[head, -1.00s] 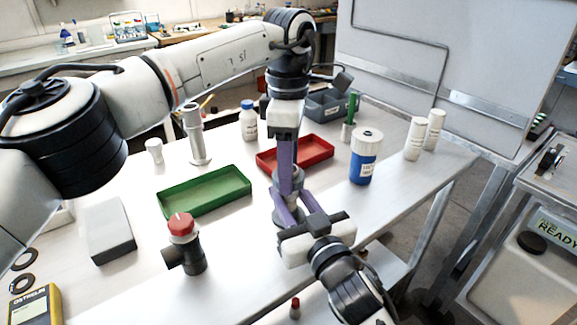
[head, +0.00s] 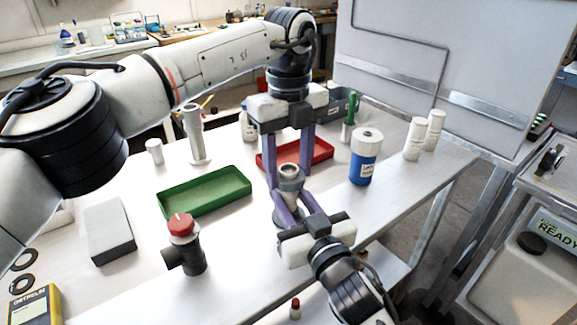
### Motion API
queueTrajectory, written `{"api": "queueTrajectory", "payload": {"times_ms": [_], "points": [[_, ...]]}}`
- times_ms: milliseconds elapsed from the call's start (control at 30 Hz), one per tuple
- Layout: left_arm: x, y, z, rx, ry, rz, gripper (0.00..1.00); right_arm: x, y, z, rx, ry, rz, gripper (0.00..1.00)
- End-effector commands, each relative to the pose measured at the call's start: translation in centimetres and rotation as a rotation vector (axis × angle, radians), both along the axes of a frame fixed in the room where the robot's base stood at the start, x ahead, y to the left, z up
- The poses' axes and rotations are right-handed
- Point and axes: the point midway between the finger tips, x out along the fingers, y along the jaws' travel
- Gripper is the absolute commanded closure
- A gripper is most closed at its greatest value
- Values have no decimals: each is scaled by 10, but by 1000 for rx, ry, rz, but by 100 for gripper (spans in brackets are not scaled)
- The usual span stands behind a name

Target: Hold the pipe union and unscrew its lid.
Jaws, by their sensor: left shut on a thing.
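The pipe union (head: 291,194) is a grey upright metal piece near the table's front edge, with a ring-like lid (head: 289,171) on top. My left gripper (head: 288,178) points straight down from above, its purple fingers on either side of the lid, shut on it. My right gripper (head: 291,205) comes in from the lower right, its purple fingers around the lower body of the union and seemingly shut on it. The fingers partly hide the union's lower part.
A green tray (head: 205,208) and a red tray (head: 322,158) lie behind. A dark fitting with a red cap (head: 181,226) and a grey block (head: 108,231) stand left. A blue-and-white jar (head: 364,158) and white bottles (head: 415,138) stand right.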

Motion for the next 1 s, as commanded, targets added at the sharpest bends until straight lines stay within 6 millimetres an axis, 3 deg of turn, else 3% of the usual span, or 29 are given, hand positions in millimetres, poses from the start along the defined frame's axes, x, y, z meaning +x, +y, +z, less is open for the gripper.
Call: {"api": "queueTrajectory", "payload": {"times_ms": [600,800,1000], "points": [[0,0,1,0,-1,1378,79,0,-1,-1,-3,1,-2,100],[1,0,1,0,-1,1657,79,0,-1,-1,-3,1,-2,100],[1,0,1,0,-1,1713,79,0,-1,-1,-3,1,-2,100]]}}
